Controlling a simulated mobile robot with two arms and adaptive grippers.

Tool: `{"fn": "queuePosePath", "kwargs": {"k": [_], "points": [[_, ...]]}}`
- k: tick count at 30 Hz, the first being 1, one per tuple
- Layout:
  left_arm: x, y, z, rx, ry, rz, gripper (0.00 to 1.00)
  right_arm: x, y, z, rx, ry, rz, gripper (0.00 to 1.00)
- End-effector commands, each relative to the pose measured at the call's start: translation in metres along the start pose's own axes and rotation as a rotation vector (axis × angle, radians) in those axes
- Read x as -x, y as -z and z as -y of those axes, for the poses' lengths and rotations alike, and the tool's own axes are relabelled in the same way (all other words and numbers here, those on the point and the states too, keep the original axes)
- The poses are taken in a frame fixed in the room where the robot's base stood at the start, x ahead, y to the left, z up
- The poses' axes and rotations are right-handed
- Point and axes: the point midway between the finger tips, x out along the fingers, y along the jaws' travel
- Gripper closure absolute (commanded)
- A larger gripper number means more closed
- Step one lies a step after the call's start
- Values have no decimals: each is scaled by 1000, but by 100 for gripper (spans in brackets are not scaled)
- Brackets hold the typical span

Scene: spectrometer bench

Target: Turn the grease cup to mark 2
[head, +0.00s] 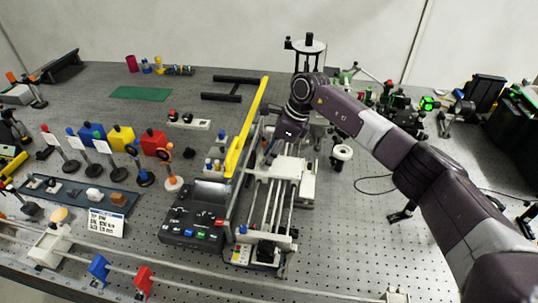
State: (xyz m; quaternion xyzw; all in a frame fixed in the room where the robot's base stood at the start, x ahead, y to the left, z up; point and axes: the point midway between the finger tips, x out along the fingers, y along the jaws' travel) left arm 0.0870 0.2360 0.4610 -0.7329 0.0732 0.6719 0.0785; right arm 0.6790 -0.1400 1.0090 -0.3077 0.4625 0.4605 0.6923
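My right arm comes in from the right, and its gripper (270,154) points down over the bench machine with rails (266,215), beside the long yellow bar (246,125). The fingers are small and dark here, and I cannot tell whether they are open or shut or touching anything. I cannot pick out the grease cup or its marks for sure; it may be hidden by the gripper or too small to read. A white round part (342,153) stands to the right of the machine. My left gripper is not in view.
A dark control box (194,224) with coloured buttons sits left of the machine. Several posts and blue, yellow and red blocks (121,138) stand further left. A rail with blue and red holders (144,278) runs along the front. Perforated bench (360,240) is clear at right front.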

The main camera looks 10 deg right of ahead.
Motion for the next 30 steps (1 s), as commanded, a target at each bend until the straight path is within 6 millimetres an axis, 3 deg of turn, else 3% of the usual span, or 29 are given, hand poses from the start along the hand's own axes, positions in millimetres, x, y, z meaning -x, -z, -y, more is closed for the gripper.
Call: {"fn": "queuePosePath", "kwargs": {"k": [2,11,23,30], "points": [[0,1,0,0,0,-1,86,0,0,0,0,0,0,69],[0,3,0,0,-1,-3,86,0,0,0,0,0,0,100],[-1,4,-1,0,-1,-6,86,0,0,-1,-41,17,-1,100],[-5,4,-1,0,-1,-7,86,0,0,-3,-175,74,0,100]]}}
